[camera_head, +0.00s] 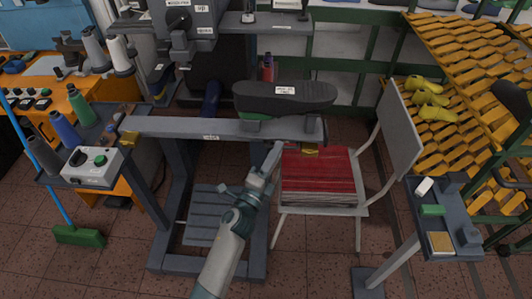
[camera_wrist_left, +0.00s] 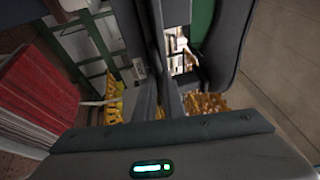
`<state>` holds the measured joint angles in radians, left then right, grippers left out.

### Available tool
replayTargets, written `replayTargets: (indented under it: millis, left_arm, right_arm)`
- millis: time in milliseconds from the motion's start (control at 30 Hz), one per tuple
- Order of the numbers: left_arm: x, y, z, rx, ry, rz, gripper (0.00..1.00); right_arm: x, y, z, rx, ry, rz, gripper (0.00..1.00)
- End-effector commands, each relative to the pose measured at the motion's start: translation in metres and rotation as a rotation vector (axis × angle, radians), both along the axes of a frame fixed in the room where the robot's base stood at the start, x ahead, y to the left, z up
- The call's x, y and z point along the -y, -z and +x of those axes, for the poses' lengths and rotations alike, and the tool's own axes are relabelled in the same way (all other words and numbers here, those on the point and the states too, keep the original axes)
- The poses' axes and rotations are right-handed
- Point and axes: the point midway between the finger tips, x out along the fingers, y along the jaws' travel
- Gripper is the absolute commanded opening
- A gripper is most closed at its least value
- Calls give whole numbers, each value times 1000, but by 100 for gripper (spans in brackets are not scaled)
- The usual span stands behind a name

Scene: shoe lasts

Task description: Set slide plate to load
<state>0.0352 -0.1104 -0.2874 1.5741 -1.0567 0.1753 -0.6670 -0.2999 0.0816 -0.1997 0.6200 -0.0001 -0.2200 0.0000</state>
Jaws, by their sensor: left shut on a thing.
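A long grey rail (camera_head: 190,128) with a small label and a yellow marker at each end runs across the machine frame. Near its right end a grey slide plate (camera_head: 268,126) sits under a large dark sole-shaped piece (camera_head: 285,100) with a green side and a white label. My left gripper (camera_head: 276,150) reaches up to the front edge there and is shut on a grey part, seemingly the slide plate's handle. In the left wrist view a grey part (camera_wrist_left: 146,98) stands at the fingers; the grasp itself is mostly hidden. My right gripper is not in view.
A chair with a red stack (camera_head: 318,178) stands close right of my left gripper. A control box (camera_head: 92,166) and spools are at the left. A grey stand (camera_head: 445,215) and yellow racks (camera_head: 465,85) are at the right. The press head (camera_head: 185,20) is behind.

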Motion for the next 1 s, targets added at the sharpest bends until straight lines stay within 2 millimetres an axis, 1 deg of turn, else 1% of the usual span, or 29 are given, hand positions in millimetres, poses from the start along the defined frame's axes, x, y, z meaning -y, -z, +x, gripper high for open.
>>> replayTargets:
  millis: [33, 333, 367, 400, 433, 767, 867, 1000]
  left_arm:
    - [4, 0, -1, 0, 4, 0, 0]
    - [5, 0, -1, 0, 6, -2, 0]
    - [6, 0, -1, 0, 6, -2, 14]
    - [6, 0, -1, 0, 6, -2, 23]
    - [5, 0, -1, 0, 6, -1, 28]
    - [3, 0, -1, -1, 3, -1, 28]
    - [2, 2, -4, -1, 3, 0, 28]
    - [-3, 4, -14, -1, 3, 0, 28]
  right_arm:
    - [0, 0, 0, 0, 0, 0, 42]
    - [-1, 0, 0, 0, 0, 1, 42]
    - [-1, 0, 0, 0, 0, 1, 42]
    - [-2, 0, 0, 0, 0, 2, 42]
    - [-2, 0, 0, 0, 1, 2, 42]
    - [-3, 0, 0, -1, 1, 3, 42]
    - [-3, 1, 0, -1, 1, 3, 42]
    - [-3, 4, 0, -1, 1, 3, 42]
